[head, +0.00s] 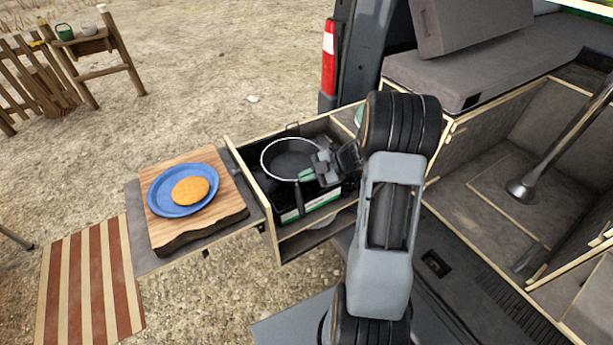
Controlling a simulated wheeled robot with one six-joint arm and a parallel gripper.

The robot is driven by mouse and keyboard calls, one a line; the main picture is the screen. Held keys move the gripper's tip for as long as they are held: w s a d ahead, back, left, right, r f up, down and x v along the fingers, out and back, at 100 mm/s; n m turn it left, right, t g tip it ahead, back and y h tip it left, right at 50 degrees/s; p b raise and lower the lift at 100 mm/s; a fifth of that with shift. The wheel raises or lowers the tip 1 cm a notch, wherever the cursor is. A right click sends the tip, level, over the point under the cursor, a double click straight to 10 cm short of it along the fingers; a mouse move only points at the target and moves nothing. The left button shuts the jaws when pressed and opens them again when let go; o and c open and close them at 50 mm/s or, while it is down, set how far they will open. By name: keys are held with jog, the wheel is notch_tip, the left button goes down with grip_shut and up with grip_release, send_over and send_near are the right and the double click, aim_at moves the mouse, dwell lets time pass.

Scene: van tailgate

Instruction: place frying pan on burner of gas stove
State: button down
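A dark frying pan (287,160) with a pale rim is in or just above an open wooden drawer on the van's tailgate side. Its dark handle (299,197) points toward the bottom of the picture. My gripper (308,175) reaches in from the right at the pan's right edge, near the base of the handle. A green patch shows at its fingertips; I cannot tell whether they grip the handle. A dark unit with a white and green front, perhaps the gas stove (313,210), sits under the pan. Its burner is hidden.
A wooden board (167,235) with a blue plate (165,205) and a round orange-brown food (190,190) lies left of the drawer (256,195). A striped cloth (92,280) hangs further left. The van's door pillar (357,45) and grey seat (490,65) stand behind and right.

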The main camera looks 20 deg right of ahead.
jog(key=shift+f, duration=0.15)
jog(key=c, duration=1.8)
grip_release()
jog(key=shift+f, duration=0.15)
jog(key=o, duration=0.4)
jog(key=shift+o, duration=0.2)
